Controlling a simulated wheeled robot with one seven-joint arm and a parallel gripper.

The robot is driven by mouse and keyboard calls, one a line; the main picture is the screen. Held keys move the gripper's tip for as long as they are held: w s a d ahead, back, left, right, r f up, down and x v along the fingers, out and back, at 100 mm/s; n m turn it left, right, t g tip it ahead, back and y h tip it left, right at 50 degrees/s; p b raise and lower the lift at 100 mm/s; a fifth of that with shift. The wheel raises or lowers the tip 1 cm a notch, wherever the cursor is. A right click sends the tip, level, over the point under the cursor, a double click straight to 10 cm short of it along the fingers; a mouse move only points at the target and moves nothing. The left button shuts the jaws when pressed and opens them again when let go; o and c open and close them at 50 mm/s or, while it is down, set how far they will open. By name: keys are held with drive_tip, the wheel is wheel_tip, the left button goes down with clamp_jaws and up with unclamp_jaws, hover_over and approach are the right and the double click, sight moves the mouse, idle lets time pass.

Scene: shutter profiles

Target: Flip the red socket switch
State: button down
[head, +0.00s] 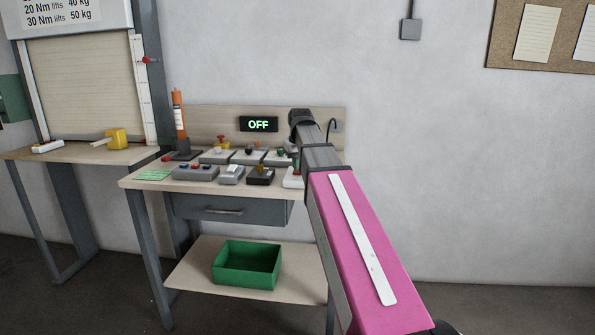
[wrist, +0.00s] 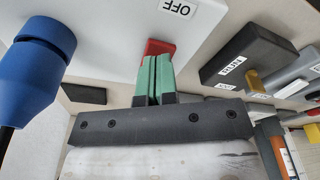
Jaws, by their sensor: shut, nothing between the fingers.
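The red switch (wrist: 160,47) sits on a white socket block (wrist: 110,30) in the wrist view, near a label reading OFF (wrist: 178,8). My gripper (wrist: 155,75) has green fingers pressed together, with nothing between them. Their tips overlap the lower part of the red switch in the picture; I cannot tell whether they touch it. A blue plug (wrist: 35,65) stands at the left, beside the socket. In the head view the white socket (head: 291,181) shows at the bench's right end, partly hidden by my arm. The red switch cannot be made out there.
Several switch boxes stand on the bench left of the socket, including a black one (head: 260,176) and a grey one (head: 231,174). A black box labelled RUN (wrist: 240,55) is close on the right in the wrist view. A display (head: 258,124) behind reads OFF.

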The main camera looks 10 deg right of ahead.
drive_tip(key=shift+r, duration=3.25)
